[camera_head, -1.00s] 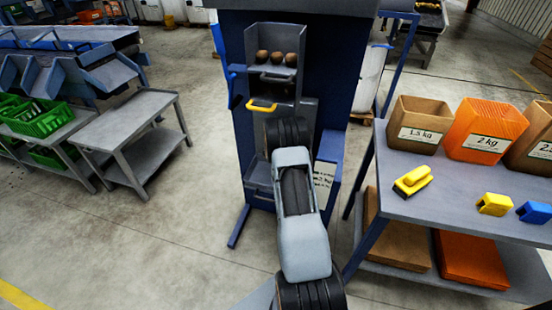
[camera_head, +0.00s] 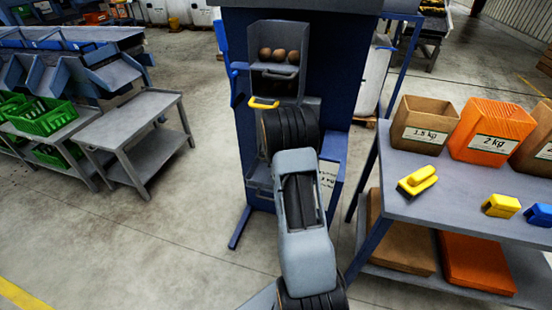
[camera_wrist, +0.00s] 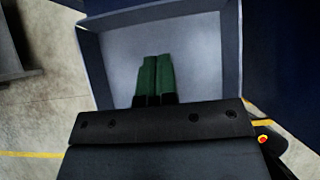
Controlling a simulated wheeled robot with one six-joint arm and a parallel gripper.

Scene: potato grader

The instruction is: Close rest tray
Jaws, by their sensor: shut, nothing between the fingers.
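The blue grader cabinet (camera_head: 340,60) stands ahead with stacked grey trays. The top tray (camera_head: 276,73) holds 3 brown potatoes (camera_head: 279,54). A yellow handle (camera_head: 263,103) sticks out below it on the left. A lower grey tray (camera_head: 261,176) is mostly hidden behind my arm. I cannot read any label naming the rest tray. In the wrist view, my gripper (camera_wrist: 155,60) has its green fingers together, with nothing between them. They point over an empty grey tray (camera_wrist: 233,45) with raised side walls; contact cannot be told. In the head view my arm hides the gripper.
At left stand a bare grey table (camera_head: 135,120) and green crates (camera_head: 45,118). The floor between (camera_head: 170,220) is clear.

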